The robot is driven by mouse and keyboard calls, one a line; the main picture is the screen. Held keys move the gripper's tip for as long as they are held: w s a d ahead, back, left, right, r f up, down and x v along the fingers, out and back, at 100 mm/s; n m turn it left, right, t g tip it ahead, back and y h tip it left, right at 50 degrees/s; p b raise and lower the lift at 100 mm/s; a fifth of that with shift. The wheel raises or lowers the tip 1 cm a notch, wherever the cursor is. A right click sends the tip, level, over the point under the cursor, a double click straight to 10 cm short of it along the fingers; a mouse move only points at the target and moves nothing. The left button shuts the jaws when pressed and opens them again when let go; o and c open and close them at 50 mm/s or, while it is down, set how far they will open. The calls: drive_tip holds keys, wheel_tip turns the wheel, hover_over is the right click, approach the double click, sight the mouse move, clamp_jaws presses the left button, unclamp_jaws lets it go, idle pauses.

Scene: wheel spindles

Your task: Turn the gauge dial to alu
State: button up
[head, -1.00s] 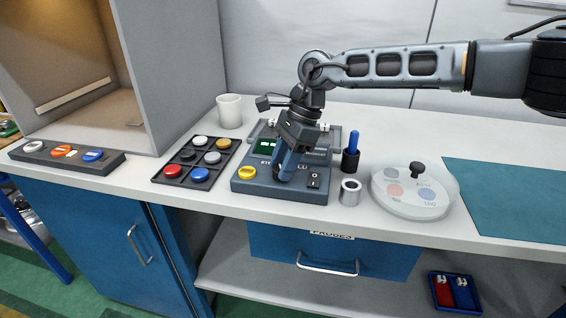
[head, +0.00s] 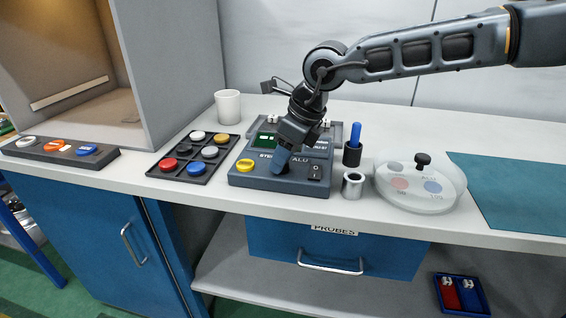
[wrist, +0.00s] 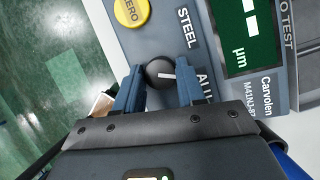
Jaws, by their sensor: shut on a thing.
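The gauge (head: 250,182) is a grey box on the bench with a green display (wrist: 243,35), a yellow ZERO button (wrist: 130,12) and a round black dial (wrist: 161,73). The labels STEEL (wrist: 187,28) and ALU (wrist: 204,84) are printed beside the dial. My gripper (wrist: 163,76) is shut on the dial, one blue finger on each side; in the head view it (head: 281,165) comes down on the gauge and hides the dial. The dial's white mark points right in the wrist view, between the two labels and nearer ALU.
A black tray of coloured discs (head: 157,172) lies left of the gauge. A metal cylinder (head: 352,186), a blue-handled tool in a black holder (head: 352,155) and a clear round disc with a black knob (head: 440,202) stand close on the right. A white mug (head: 228,107) stands behind.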

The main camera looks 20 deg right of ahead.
drive_tip(key=shift+m+b, duration=0.4)
drive_tip(key=shift+m, duration=0.2)
drive_tip(key=o, duration=1)
drive_tip(key=v, duration=0.7)
drive_tip(key=shift+s+r, duration=0.15)
drive_tip(key=shift+r, duration=0.25)
